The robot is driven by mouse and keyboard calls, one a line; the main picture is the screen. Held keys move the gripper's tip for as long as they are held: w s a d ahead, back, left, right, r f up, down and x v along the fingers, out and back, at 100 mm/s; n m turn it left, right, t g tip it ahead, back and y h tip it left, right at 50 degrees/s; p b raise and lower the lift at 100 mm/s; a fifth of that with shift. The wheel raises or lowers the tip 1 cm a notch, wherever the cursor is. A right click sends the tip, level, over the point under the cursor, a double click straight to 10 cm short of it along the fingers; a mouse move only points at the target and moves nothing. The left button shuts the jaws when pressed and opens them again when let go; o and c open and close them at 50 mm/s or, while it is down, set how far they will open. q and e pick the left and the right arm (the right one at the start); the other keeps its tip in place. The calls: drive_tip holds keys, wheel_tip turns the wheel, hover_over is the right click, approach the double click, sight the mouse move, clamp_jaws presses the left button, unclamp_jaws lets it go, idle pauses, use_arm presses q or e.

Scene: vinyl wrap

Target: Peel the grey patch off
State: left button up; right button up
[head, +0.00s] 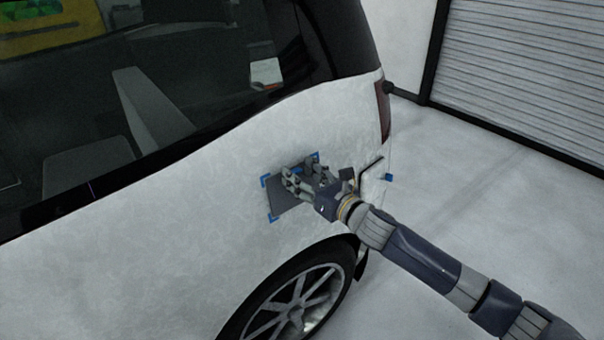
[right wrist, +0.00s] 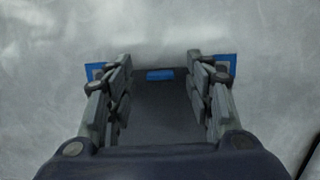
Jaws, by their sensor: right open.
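The dark grey patch (head: 285,198) lies on the white side panel of a car, above the rear wheel. Blue corner marks frame it in the head view. My right gripper (head: 287,180) is in front of the patch and covers its right part. In the right wrist view my right gripper (right wrist: 160,80) is open, its fingers on either side of the grey patch (right wrist: 160,110), with nothing seen between them but the patch surface. A small blue tab (right wrist: 160,75) shows at the patch's far edge. Whether the fingers touch the panel cannot be told. My left gripper is not in view.
The white car (head: 130,230) fills the left, with dark windows above and a wheel (head: 300,300) below the patch. A pale flat piece with a blue bit (head: 389,177) shows just right of the gripper. Free floor (head: 470,190) and a shutter door (head: 530,70) lie to the right.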

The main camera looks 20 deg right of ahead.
clamp_jaws()
idle(0.4)
drive_tip(key=shift+s+d, duration=0.1)
drive_tip(key=shift+s, duration=0.05)
drive_tip(key=shift+s+r, duration=0.15)
drive_tip(key=shift+s, duration=0.1)
drive_tip(key=shift+s+d+p, duration=0.15)
drive_tip(key=shift+s+p, duration=0.15)
idle(0.3)
drive_tip(key=r+p+v, duration=0.1)
drive_tip(key=v, duration=0.5)
drive_tip(key=shift+s+r, duration=0.25)
drive_tip(key=shift+r, duration=0.05)
idle(0.6)
drive_tip(key=shift+d, duration=0.1)
